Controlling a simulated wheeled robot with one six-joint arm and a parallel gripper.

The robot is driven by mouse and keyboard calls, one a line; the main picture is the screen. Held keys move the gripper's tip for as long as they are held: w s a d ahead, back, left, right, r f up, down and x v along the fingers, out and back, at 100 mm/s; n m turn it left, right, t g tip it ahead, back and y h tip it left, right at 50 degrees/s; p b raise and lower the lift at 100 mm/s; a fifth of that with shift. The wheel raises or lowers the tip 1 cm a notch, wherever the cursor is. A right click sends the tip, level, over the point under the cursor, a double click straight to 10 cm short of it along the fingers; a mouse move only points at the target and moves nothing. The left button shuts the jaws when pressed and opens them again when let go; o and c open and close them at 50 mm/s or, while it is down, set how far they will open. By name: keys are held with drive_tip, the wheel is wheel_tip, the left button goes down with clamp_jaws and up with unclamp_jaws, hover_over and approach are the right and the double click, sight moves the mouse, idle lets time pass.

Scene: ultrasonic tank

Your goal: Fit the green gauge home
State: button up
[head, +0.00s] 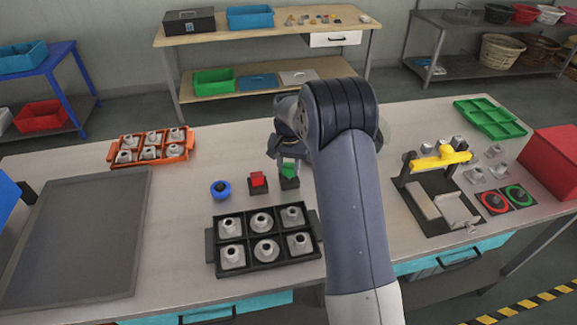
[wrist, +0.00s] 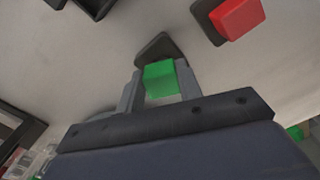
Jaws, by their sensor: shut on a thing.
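The green gauge (head: 289,170) is a small green block in the middle of the bench, partly hidden by my arm. In the wrist view the green gauge (wrist: 160,79) sits between the two grey fingers of my gripper (wrist: 158,88), which is shut on it. A dark square base (head: 290,184) lies right at or under the gauge; it also shows beyond the gauge in the wrist view (wrist: 157,47). I cannot tell whether the gauge is seated in it or just above it.
A red block (head: 257,179) on a similar dark base stands close left, with a blue round knob (head: 220,189) beyond. A black tray (head: 208,263) of grey parts is in front. A yellow-topped fixture (head: 440,159) stands right.

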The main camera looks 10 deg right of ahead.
drive_tip(key=shift+f+b, duration=0.6)
drive_tip(key=shift+f, duration=0.3)
idle(2.4)
drive_tip(key=o, duration=1.1)
drive_tip(key=shift+r, duration=0.1)
wheel_tip(320, 180, up, 11)
drive_tip(key=shift+f+b, duration=0.15)
drive_tip(key=shift+b, duration=0.7)
wheel_tip(320, 180, down, 11)
drive_tip(key=shift+r+p, duration=0.15)
drive_tip(key=shift+p, duration=0.75)
drive_tip(key=shift+a+r, duration=0.1)
